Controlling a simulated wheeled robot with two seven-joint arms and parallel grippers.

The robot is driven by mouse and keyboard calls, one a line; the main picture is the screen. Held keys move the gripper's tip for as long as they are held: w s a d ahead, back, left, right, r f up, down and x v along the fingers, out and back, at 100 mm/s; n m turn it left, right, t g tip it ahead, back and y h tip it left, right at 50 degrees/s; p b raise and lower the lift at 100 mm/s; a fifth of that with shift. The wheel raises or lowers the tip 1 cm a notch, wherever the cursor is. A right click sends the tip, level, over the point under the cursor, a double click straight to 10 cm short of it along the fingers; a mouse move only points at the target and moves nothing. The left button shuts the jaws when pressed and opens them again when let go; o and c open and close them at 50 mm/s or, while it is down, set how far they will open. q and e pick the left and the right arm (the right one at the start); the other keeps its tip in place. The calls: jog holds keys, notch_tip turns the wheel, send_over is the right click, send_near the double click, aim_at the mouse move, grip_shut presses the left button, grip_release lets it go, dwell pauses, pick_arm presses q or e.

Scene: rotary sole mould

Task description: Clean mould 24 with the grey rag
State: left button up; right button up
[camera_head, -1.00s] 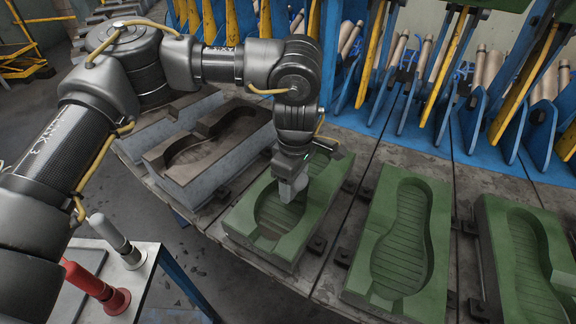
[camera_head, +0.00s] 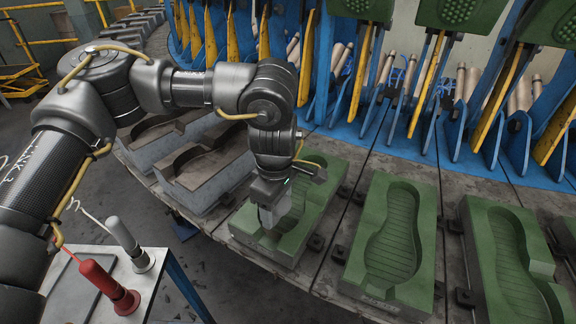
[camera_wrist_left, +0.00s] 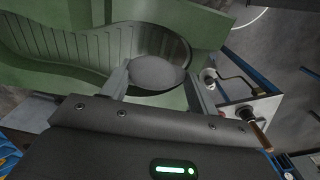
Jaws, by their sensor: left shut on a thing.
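A green sole mould (camera_head: 325,172) lies under my left gripper (camera_head: 268,222), its ribbed cavity open upward. No number is readable on it. The gripper points down into the near end of the cavity. In the left wrist view the two fingers are shut on the grey rag (camera_wrist_left: 157,74), a rounded grey pad over the rounded end of the cavity in the mould (camera_wrist_left: 160,12). The rag looks close to the cavity floor; I cannot tell whether it touches. The rag is hardly distinguishable in the head view. My right gripper is out of view.
More green moulds (camera_head: 428,215) (camera_head: 475,215) stand to the right, and brown-and-grey moulds (camera_head: 205,185) to the left. Blue brackets (camera_head: 500,140) with yellow bars line the back. A small table with a red-handled tool (camera_head: 105,285) and a grey-handled one (camera_head: 125,238) stands front left.

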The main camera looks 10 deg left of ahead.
pick_arm(q)
jog(key=shift+w+d+r+p, duration=0.1)
jog(key=shift+w+r+p, duration=0.1)
jog(key=shift+r+p, duration=0.65)
notch_tip(320, 180, up, 3)
jog(key=shift+r+p, duration=0.1)
jog(key=shift+p, duration=0.6)
jog(key=shift+r+p, duration=0.4)
jog(key=shift+r, duration=0.15)
notch_tip(320, 180, up, 9)
jog(key=p, duration=0.7)
